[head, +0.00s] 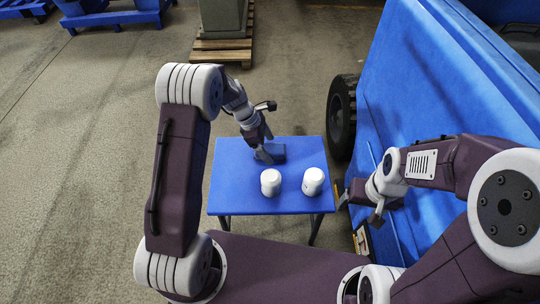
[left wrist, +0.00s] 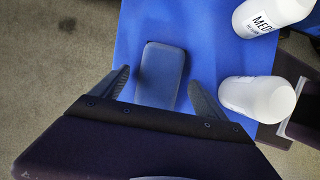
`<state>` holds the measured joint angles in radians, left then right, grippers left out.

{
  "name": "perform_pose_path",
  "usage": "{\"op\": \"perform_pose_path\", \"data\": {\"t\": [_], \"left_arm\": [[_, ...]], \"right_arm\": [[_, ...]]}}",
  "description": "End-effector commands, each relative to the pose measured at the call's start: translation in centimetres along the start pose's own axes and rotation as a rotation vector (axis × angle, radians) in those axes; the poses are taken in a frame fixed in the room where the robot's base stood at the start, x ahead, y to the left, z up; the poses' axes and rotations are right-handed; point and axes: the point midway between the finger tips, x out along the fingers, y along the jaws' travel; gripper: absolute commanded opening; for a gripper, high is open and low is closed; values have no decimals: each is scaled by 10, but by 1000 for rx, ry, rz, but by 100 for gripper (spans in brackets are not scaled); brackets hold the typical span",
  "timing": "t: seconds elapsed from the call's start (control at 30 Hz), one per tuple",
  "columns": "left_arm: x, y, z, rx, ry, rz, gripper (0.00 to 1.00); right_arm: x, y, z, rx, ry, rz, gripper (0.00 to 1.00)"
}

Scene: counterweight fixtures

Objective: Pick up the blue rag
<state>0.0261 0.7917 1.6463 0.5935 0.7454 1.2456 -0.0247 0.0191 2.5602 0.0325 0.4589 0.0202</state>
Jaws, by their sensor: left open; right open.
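The blue rag (left wrist: 161,72) looks like a dark blue folded rectangle with rounded corners. It lies flat on the blue table (head: 233,196), and in the head view the rag (head: 278,150) shows near the table's far edge, partly hidden by my left gripper. My left gripper (left wrist: 160,82) is open over the rag, one finger on each side of it. In the head view my left gripper (head: 265,153) is low at the rag; whether it touches is unclear. My right gripper (head: 357,208) is open and empty, right of the table.
Two white bottles (head: 270,182) (head: 313,181) stand on the table nearer to me, right of the rag in the left wrist view. A large blue body (head: 430,90) with a black wheel (head: 342,117) stands close on the right. Open floor lies to the left.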

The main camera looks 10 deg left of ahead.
Motion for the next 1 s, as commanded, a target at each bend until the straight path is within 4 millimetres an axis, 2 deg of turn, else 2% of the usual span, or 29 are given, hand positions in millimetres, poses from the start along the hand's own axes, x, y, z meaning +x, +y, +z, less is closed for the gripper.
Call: {"op": "perform_pose_path", "data": {"t": [0.03,0.2,0.43,0.67,0.77,1.0], "left_arm": [[5,0,0,1,0,1,85],[2,0,1,0,0,1,85],[2,0,1,0,0,1,21],[1,0,1,0,0,1,19],[-5,1,3,0,0,2,19],[-45,1,20,0,-1,3,19]], "right_arm": [[4,0,0,0,0,0,77],[1,0,0,0,0,0,77],[1,0,0,0,0,0,77],[0,0,0,0,0,0,77],[-5,0,-1,0,0,0,77],[-36,-1,-4,0,0,0,77]]}}
